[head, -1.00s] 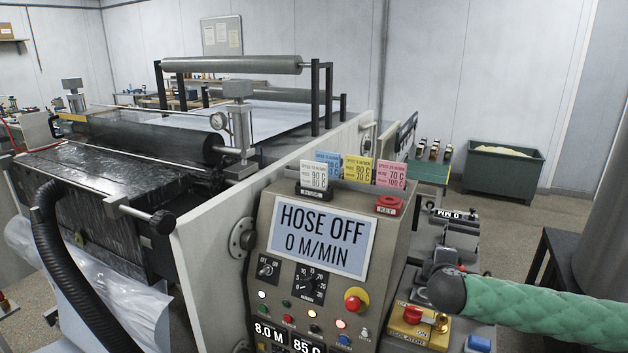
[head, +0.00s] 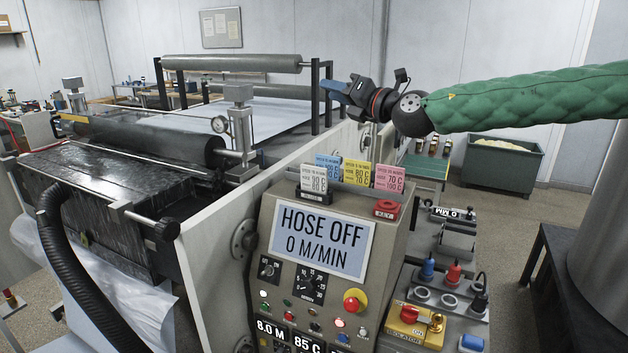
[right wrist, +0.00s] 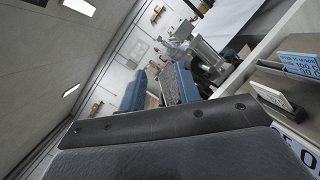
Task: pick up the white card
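The white card (head: 313,177) stands upright in a dark holder at the left front of the console top, below the right gripper in the head view. In the right wrist view, a pale card edge in a dark holder (right wrist: 271,95) shows at the right, seemingly the white card. My right gripper (head: 333,90) is raised above and behind the cards, its blue fingers pointing left. In the right wrist view, its two blue fingers (right wrist: 157,90) stand apart with nothing seen between them. My left gripper is not in view.
Blue (head: 327,160), yellow (head: 357,172) and pink (head: 390,177) cards stand beside the white one. A red key block (head: 386,210) sits at the right of the console top. Black roller posts (head: 315,97) rise behind. The air above the cards is clear.

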